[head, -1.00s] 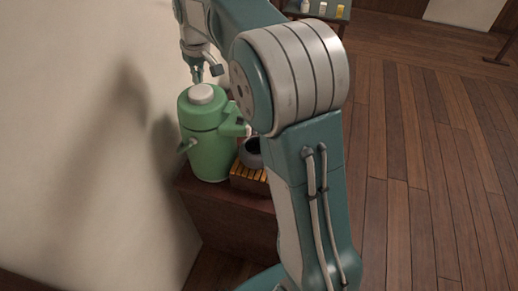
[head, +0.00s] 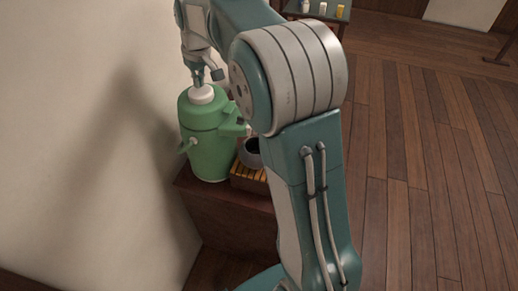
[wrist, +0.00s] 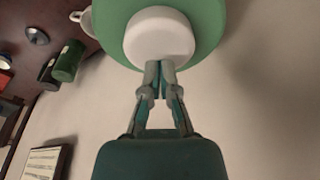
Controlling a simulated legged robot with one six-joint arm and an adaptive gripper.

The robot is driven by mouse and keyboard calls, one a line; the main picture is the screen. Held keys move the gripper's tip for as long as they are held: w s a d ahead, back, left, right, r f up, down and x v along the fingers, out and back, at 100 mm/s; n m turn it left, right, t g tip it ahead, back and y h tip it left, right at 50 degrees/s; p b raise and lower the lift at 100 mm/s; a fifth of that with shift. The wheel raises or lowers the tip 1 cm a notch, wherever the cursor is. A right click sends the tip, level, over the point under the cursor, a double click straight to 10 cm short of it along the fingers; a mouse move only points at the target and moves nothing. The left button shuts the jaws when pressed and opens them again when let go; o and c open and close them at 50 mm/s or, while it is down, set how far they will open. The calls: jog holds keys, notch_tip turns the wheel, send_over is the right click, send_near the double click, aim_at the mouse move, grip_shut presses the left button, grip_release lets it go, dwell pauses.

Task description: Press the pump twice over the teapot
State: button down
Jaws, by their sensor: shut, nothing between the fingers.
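The green pump pot (head: 208,150) stands upright on a dark brown cabinet against the pale wall. Its white round pump button (head: 202,96) is on top; the wrist view shows the button (wrist: 158,36) large on the green lid. A dark teapot (head: 249,154) sits on a slatted wooden tray (head: 248,180) under the spout side of the pot, partly hidden by my arm. My gripper (head: 198,83) is shut and empty, pointing down at the button. Its fingertips (wrist: 160,66) overlap the button's near edge in the wrist view; they touch it or are just above it.
The brown cabinet (head: 235,225) has the wall close on its left. The wrist view shows a dark green canister (wrist: 68,62), a small round lid-like thing (wrist: 37,35) and a framed sheet (wrist: 45,160). A far table (head: 318,12) holds small items. Wooden floor lies open on the right.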

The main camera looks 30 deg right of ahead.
aim_at(201, 91)
jog(key=shift+f, duration=1.6)
jog(key=shift+r, duration=2.2)
jog(key=shift+f, duration=0.2)
jog(key=shift+f, duration=2)
jog(key=shift+r, duration=2.2)
